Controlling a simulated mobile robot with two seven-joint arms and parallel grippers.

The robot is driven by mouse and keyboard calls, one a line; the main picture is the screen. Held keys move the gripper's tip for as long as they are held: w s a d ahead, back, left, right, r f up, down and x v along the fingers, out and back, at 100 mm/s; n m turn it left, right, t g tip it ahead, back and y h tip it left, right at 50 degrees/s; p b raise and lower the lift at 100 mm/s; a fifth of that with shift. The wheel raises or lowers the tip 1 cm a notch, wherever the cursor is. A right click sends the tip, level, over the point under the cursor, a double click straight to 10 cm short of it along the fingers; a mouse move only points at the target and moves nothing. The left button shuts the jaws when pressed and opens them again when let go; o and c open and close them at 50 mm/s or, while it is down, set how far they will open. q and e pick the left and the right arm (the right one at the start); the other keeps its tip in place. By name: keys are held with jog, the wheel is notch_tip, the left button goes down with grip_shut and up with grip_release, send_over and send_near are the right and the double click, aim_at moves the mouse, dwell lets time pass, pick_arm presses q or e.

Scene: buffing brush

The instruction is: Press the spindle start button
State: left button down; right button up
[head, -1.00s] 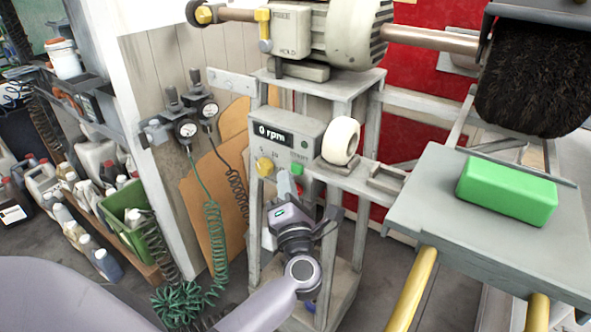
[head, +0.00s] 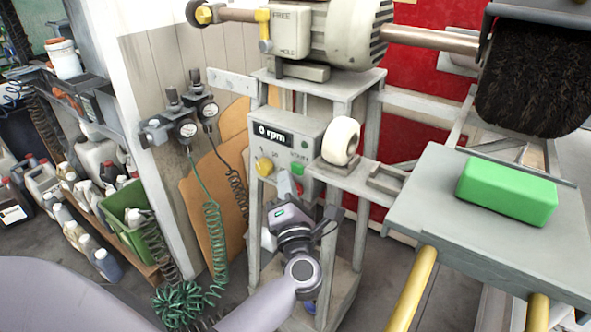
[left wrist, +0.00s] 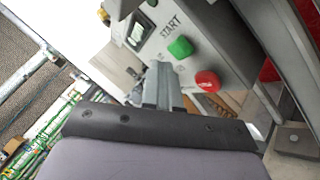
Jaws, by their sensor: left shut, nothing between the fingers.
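The spindle control box (head: 285,140) has a dark display reading 0 rpm. Its green button (head: 298,169) also shows in the left wrist view (left wrist: 181,47), beside the word START. A red button (left wrist: 207,81) sits next to it. A yellow knob (head: 264,166) is on the left of the panel. My left gripper (head: 284,178) is shut and empty, just in front of the panel, left of and slightly below the green button. In the left wrist view its fingertips (left wrist: 161,68) appear beside the green button, seemingly apart from it. My right gripper is not in view.
A white wheel (head: 341,140) stands on the ledge right of the box. A grey table (head: 430,210) with a green block (head: 507,190) is at the right. The dark brush (head: 535,80) is above it. Coiled hoses (head: 213,240) hang at the left.

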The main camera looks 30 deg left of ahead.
pick_arm(q)
jog(key=shift+w, duration=0.1)
dwell(0.4)
jog(key=shift+w, duration=0.35)
jog(key=shift+w+d, duration=0.1)
jog(key=shift+w, duration=0.3)
dwell(0.5)
jog(key=shift+s, duration=0.85)
jog(key=s, duration=0.1)
jog(key=s+p, duration=0.1)
jog(key=s, duration=0.1)
jog(key=s+p, duration=0.1)
jog(key=s, duration=0.1)
jog(key=shift+a, duration=0.25)
